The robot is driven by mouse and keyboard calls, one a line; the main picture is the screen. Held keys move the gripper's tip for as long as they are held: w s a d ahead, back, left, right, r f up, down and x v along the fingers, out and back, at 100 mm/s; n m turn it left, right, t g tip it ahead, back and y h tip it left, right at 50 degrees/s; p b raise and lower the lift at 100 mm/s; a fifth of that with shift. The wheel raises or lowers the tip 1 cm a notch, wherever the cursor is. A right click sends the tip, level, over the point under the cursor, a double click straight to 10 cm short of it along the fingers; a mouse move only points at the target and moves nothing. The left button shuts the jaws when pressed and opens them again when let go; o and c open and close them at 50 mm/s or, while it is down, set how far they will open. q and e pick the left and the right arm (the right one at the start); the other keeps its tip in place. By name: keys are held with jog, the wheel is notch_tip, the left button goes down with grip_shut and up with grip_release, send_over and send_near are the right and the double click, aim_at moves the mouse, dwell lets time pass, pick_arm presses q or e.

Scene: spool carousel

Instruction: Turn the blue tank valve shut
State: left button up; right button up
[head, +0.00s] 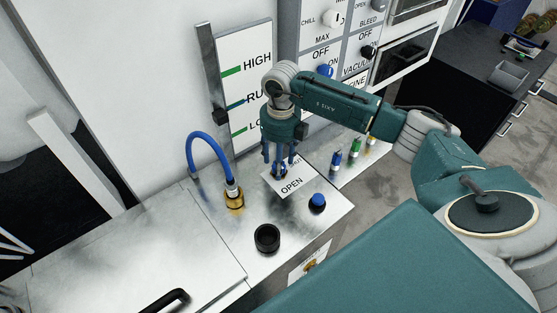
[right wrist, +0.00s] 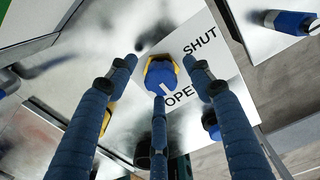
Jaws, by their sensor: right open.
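The blue tank valve (right wrist: 161,76) has a blue knob on a yellow base and sits on a white label plate reading SHUT and OPEN (head: 290,185). In the head view the valve is mostly hidden behind my fingers. My right gripper (head: 279,158) points down at it from above. In the right wrist view the right gripper's three blue fingers (right wrist: 158,78) are spread open around the valve, with the third finger overlapping the knob's near side. I cannot tell whether any finger touches it. My left gripper is not in view.
A blue hose (head: 206,139) with a brass fitting (head: 234,198) stands left of the plate. A blue knob (head: 317,202) and a black round cap (head: 267,238) are nearer. Blue, green and yellow fittings (head: 355,147) stand right. A HIGH/LOW gauge board (head: 250,60) rises behind.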

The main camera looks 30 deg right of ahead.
jog(key=shift+s+f, duration=0.1)
jog(key=shift+f, duration=0.25)
jog(key=c, duration=1.1)
jog(key=shift+c, duration=0.2)
jog(key=n+b, duration=0.3)
jog(key=shift+f, duration=0.1)
jog(key=n+b, duration=0.4)
jog(key=n, duration=0.2)
jog(key=shift+a, duration=0.1)
jog(key=n+b, duration=0.2)
jog(key=n, duration=0.2)
jog(key=shift+w+b, duration=0.2)
jog(key=shift+b, duration=0.2)
jog(key=shift+a+r+n+b, duration=0.15)
jog(key=shift+n+b, duration=0.35)
jog(key=shift+n, duration=0.75)
jog(key=shift+d+r+n+b, duration=0.1)
jog(key=shift+n+b, duration=0.4)
jog(key=shift+n, duration=0.75)
jog(key=shift+s+a, duration=0.1)
